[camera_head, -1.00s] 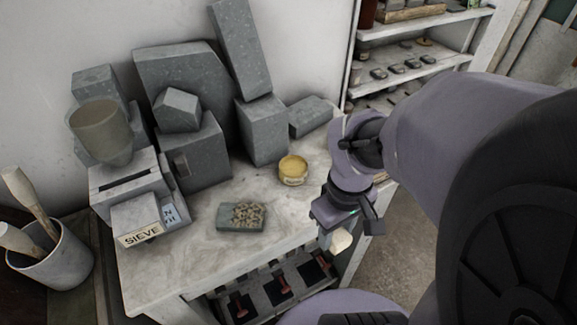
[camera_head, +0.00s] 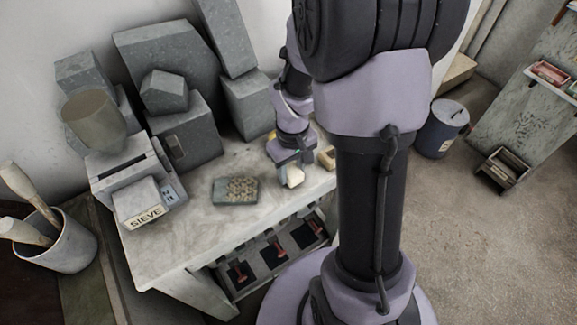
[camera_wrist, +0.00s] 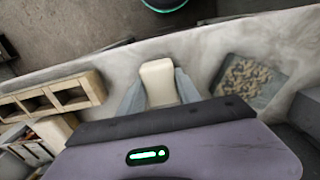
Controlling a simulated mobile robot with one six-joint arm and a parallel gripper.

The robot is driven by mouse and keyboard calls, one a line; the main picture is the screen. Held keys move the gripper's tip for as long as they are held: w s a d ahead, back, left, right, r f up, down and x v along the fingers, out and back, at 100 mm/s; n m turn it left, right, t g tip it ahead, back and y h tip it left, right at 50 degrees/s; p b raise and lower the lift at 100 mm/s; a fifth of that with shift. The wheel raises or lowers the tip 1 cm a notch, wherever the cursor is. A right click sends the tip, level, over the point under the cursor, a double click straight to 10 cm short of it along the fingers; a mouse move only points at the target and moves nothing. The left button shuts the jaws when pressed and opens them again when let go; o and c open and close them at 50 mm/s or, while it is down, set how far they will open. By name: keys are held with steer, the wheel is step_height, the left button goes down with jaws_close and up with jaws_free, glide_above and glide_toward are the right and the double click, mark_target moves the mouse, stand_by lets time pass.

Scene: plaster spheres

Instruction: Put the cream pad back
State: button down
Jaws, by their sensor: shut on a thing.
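My gripper (camera_head: 291,170) is shut on the cream pad (camera_head: 295,178), a small pale block with rounded edges. The pad shows clearly between the two grey fingers of my gripper (camera_wrist: 158,88) in the wrist view, and its far end sticks out past them. My gripper is over the right part of the pale worktop (camera_head: 190,232). I cannot tell whether the pad touches the worktop.
A grey-green tray of pebbly bits (camera_head: 235,191) lies left of my gripper. A wooden compartment box (camera_head: 327,157) is just right of it. The SIEVE box (camera_head: 142,204) and grey stone blocks (camera_head: 185,140) stand farther left and behind. A blue bin (camera_head: 441,130) stands on the floor.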

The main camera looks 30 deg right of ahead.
steer(key=shift+w+f, duration=0.1)
steer(key=shift+f, duration=0.4)
steer(key=c, duration=0.8)
jaws_free()
steer(key=shift+c, duration=0.2)
